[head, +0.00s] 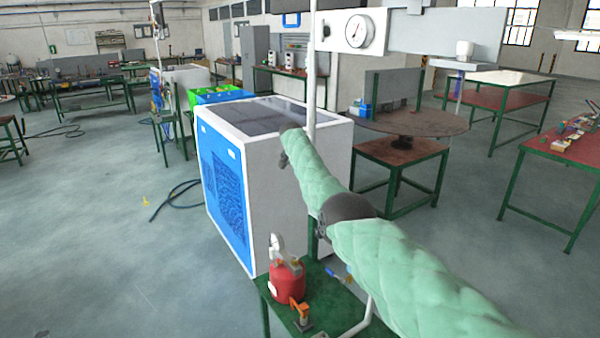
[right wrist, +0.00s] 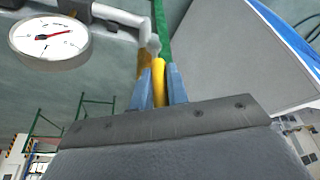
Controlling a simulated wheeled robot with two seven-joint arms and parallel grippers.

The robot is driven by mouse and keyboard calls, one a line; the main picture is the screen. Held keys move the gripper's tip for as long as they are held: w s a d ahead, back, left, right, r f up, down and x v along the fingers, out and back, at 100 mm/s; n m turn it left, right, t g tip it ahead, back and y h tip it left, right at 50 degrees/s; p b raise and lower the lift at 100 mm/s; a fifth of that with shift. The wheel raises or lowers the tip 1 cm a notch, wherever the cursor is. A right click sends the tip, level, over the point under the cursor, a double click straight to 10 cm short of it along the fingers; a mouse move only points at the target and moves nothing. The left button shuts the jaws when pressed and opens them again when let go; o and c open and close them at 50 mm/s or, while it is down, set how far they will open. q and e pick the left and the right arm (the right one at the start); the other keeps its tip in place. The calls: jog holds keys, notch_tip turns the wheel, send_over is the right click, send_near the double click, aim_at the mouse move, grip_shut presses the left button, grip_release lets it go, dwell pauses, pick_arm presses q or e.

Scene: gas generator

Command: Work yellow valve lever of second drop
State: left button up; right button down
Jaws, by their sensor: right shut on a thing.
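My right gripper (right wrist: 161,82) has its blue fingers on both sides of the yellow valve lever (right wrist: 159,88) in the right wrist view, and it is shut on it. The lever's far end meets a light grey pipe fitting (right wrist: 152,45). In the head view my right arm in its green padded sleeve reaches from the lower right toward the white vertical pipe (head: 312,75). The lever cannot be made out there. My left gripper is not in view.
A white and blue cabinet (head: 325,165) stands beside my arm. A red canister (head: 286,282) stands on a green table below.

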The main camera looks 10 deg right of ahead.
jog(key=c, duration=1.4)
grip_release()
jog(key=shift+w, duration=0.1)
jog(key=shift+o, duration=0.2)
